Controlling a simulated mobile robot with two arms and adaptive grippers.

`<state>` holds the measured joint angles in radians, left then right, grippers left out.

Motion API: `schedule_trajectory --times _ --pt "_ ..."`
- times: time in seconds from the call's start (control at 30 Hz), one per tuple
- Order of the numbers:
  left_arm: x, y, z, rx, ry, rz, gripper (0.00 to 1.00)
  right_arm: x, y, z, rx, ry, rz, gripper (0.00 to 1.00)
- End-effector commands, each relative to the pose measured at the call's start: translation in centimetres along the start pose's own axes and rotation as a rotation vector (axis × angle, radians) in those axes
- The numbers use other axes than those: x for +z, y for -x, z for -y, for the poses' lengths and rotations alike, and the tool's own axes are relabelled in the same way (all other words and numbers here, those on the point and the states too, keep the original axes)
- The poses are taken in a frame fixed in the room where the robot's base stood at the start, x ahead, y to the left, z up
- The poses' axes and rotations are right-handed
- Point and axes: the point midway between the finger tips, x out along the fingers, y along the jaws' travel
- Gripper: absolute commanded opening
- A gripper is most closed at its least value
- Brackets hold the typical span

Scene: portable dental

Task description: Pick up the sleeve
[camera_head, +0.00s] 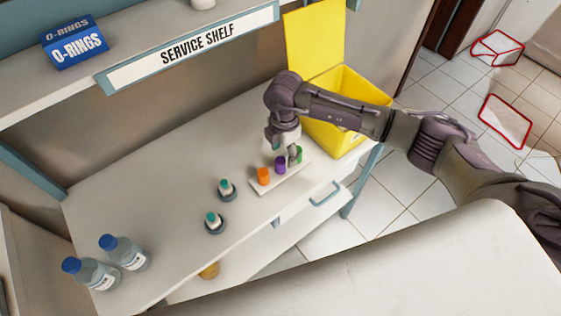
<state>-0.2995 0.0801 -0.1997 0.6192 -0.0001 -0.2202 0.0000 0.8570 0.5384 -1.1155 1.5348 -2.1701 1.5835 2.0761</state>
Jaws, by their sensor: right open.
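A small white strip (284,178) on the tabletop bears an orange piece (263,176), a purple piece (280,165) and a green piece (299,155). Which of these is the sleeve I cannot tell from this view. My right gripper (292,153) points down over the strip's far right end, close to the green and purple pieces. It is open. Its fingers are small here and partly cover the green piece, and I cannot tell whether they touch it. My left gripper is not in view.
A yellow bin (352,91) with a raised lid stands behind my right arm. Two small teal-topped bottles in dark rings (226,189) (214,222) stand left of the strip. The shelf (190,50) overhangs the back.

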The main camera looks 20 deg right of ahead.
Motion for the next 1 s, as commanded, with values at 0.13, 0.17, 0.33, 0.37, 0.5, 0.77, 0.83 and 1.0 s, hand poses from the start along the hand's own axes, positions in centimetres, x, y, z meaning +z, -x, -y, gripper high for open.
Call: schedule_trajectory --times 0.13,0.17,0.33,0.37,0.5,0.77,0.83,1.0 --pt "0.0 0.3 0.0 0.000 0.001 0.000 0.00 -0.1 -0.9 0.0 0.000 0.002 -0.001 0.61" --pt "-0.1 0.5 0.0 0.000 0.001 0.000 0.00 -0.1 -1.1 -0.1 -0.001 0.002 -0.002 0.61" --pt "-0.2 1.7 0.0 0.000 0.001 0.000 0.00 -0.6 -3.2 -0.6 -0.003 0.001 -0.002 0.61" --pt "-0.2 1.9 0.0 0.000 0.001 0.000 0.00 -0.7 -3.6 -0.7 -0.002 0.002 -0.003 0.61" --pt "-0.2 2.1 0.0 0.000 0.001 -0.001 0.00 -0.6 -5.4 -0.7 -0.001 0.002 -0.002 0.61" --pt "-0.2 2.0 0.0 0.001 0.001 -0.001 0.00 -0.6 -6.0 -0.8 0.002 0.003 -0.002 0.61" --pt "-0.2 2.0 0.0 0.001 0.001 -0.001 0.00 -0.6 -6.0 -0.8 0.001 0.003 -0.002 0.55" --pt "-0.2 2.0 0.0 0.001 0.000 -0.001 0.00 -0.6 -5.9 -0.8 0.001 0.003 -0.002 0.26"
